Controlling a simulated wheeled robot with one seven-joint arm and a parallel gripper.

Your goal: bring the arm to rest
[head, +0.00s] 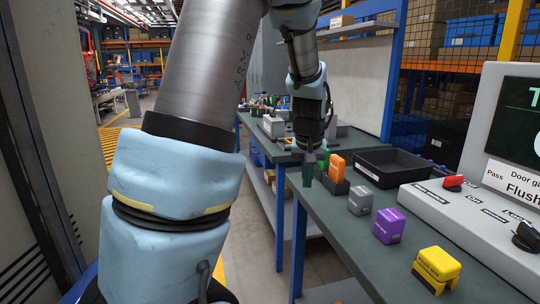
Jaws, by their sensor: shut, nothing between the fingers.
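My arm fills the left and middle of the head view, with a grey tube link and light blue joint covers. My gripper (308,176) points downward at the bench's left edge, beside a small black holder. It is shut with nothing held. Its fingertips are small and dark in this view, and the exact gap to the bench top cannot be told.
An orange block (336,167) stands in the black holder. Grey (360,200), purple (389,226) and yellow (436,266) blocks stand along the bench. A black tray (394,167) and a grey console (470,222) with knobs lie to the right. An aisle runs at left.

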